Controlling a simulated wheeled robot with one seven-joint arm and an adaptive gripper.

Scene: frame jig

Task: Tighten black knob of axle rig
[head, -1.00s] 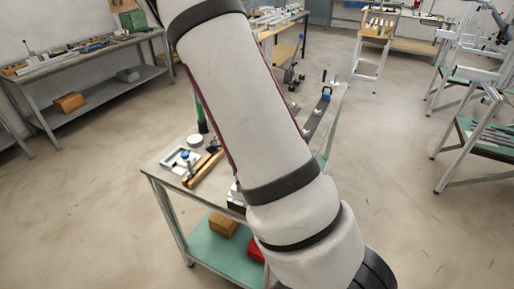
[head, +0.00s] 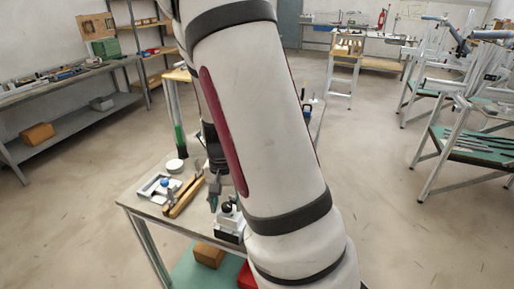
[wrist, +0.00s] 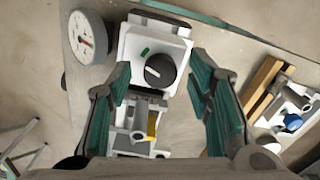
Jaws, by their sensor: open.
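The black knob (wrist: 160,70) has a pale pointer line and sits on a light block of the rig (wrist: 137,45), beside a small green mark. In the head view the knob (head: 227,207) is on top of a small dark-and-white rig (head: 229,228) at the bench's near end. My gripper (wrist: 160,64) is open, with one teal-padded finger on each side of the knob in the wrist view, and gaps show between pads and knob. In the head view my gripper (head: 213,198) points down just left of the knob. My arm hides part of the bench.
A round dial gauge (wrist: 88,38) stands close to the rig in the wrist view. A wooden bar (head: 183,198) and a fixture with a blue knob (head: 167,183) lie left on the bench (head: 135,203). A white disc (head: 175,166) sits behind. Open floor surrounds the bench.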

